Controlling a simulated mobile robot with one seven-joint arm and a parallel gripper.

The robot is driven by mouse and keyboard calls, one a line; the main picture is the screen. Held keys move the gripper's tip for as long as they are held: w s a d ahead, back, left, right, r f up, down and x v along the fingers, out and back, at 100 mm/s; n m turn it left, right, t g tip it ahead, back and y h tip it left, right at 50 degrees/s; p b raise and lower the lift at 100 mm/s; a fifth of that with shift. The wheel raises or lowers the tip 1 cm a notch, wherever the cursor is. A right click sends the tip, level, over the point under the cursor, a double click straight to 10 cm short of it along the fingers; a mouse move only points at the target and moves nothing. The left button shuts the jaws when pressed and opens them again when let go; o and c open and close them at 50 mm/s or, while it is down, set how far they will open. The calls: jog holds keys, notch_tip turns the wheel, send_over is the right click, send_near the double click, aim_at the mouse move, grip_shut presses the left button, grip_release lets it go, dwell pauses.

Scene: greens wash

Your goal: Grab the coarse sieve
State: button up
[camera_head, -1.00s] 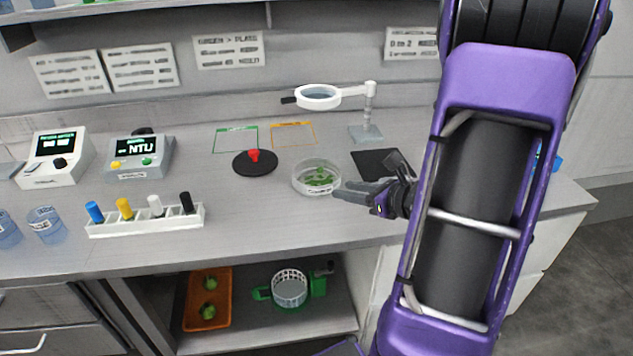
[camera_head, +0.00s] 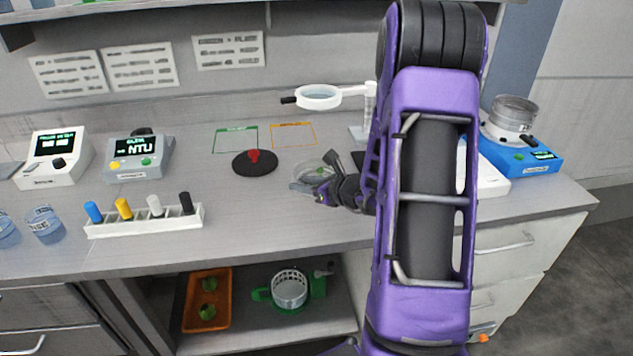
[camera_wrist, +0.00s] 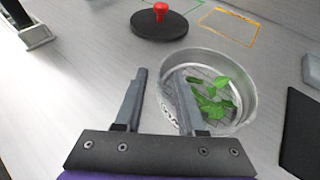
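A round, clear-walled sieve (camera_head: 318,170) with a mesh bottom and green leaves in it stands on the counter; I take it for the coarse sieve, though its label is not fully readable. In the wrist view the sieve (camera_wrist: 245,75) lies ahead and to the right. My gripper (camera_head: 309,188) is open at the sieve's near left side. In the wrist view the left finger of my gripper (camera_wrist: 161,75) is outside the sieve and the right finger overlaps its left wall. The near rim is partly hidden by my gripper, and contact is unclear.
A black disc with a red knob (camera_head: 255,163) sits left of the sieve. A magnifier (camera_head: 318,97) stands behind it. A white rack (camera_head: 145,222) is farther left. A blue device (camera_head: 530,153) with a round container is at right. An orange tray (camera_head: 222,322) is on the lower shelf.

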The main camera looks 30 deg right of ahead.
jog(key=shift+w+a+f, duration=0.2)
jog(key=shift+w+f, duration=0.05)
jog(key=shift+w, duration=0.35)
grip_shut()
jog(key=shift+s, duration=0.1)
dwell(0.9)
